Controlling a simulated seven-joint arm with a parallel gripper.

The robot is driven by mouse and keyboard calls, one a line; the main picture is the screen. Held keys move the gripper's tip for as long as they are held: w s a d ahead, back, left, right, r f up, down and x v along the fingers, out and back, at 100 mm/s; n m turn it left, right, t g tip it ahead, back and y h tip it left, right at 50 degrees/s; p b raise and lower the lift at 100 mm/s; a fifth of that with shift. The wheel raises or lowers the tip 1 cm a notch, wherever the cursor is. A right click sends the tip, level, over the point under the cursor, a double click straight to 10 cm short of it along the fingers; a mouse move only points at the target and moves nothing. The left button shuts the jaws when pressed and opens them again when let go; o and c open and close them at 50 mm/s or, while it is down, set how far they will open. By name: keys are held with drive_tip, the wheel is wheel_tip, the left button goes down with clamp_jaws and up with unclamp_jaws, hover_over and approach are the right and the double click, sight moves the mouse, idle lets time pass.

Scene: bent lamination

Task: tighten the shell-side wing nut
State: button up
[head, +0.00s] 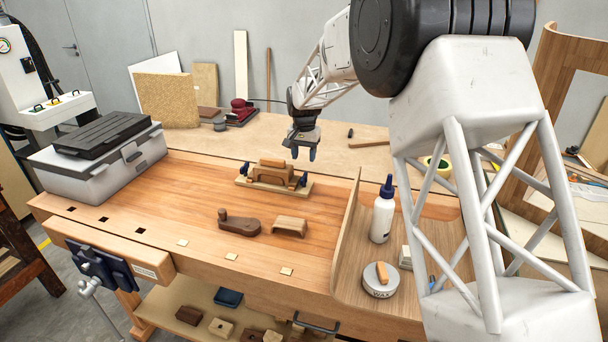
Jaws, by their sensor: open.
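A small wooden bending form with a curved block (271,172) sits on a pale base board (265,187) at the back middle of the bench. A dark blue wing nut (244,169) stands at its left end. Another blue wing nut (303,179) stands at its right end, on the side nearer the curved plywood shell (345,240).
A wooden hand plane (239,223) and a small curved block (290,226) lie in front of the form. The shell holds a glue bottle (382,216) and a round wax tin (380,282). A grey toolbox (100,165) stands at the left. The bench between is clear.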

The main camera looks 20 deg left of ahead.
sight(304, 175)
drive_tip(key=shift+f, duration=3.85)
drive_tip(key=c, duration=0.9)
